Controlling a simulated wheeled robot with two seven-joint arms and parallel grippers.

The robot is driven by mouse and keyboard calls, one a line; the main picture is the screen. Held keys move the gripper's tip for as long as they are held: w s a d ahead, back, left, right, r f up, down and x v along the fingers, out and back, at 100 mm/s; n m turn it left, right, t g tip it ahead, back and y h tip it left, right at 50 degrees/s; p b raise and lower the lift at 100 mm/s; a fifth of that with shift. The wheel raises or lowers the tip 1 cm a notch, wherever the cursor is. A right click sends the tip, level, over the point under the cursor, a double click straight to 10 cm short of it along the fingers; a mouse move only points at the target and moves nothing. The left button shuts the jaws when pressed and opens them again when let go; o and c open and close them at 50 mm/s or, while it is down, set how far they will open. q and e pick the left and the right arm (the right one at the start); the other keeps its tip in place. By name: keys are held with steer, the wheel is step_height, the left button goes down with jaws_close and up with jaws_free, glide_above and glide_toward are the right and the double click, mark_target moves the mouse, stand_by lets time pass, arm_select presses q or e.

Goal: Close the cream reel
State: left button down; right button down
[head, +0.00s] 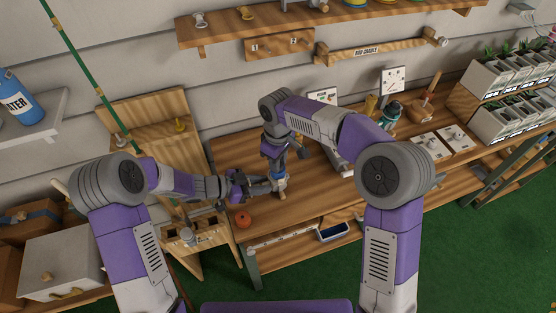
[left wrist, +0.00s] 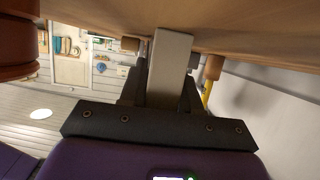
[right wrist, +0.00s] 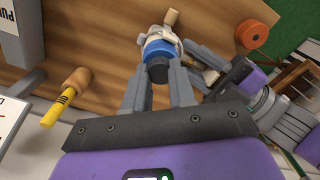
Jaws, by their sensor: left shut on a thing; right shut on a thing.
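The cream reel (head: 281,184) is low over the front left of the wooden bench. In the right wrist view its cream body (right wrist: 168,33) has a light wooden knob, and a blue part (right wrist: 161,48) with a dark end lies against it. I cannot tell whether a gap is left between them. My right gripper (right wrist: 158,78) comes from above and is shut on the blue part's dark end. My left gripper (head: 268,187) reaches in from the left and is shut on the reel's cream part. In the left wrist view a pale bar (left wrist: 168,65) sits between its fingers.
An orange-red round piece (head: 243,219) lies on the bench left of the reel, close to my left gripper. A yellow-banded wooden-handled tool (right wrist: 66,96) lies beside my right gripper. White plates (head: 440,143) and planters (head: 510,105) stand farther right. Bare bench (head: 325,193) lies right of the reel.

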steer(key=m, duration=0.9)
steer(key=c, duration=0.9)
jaws_free()
steer(key=shift+c, duration=0.2)
steer(key=shift+r, duration=0.1)
steer(key=shift+r, duration=2.15)
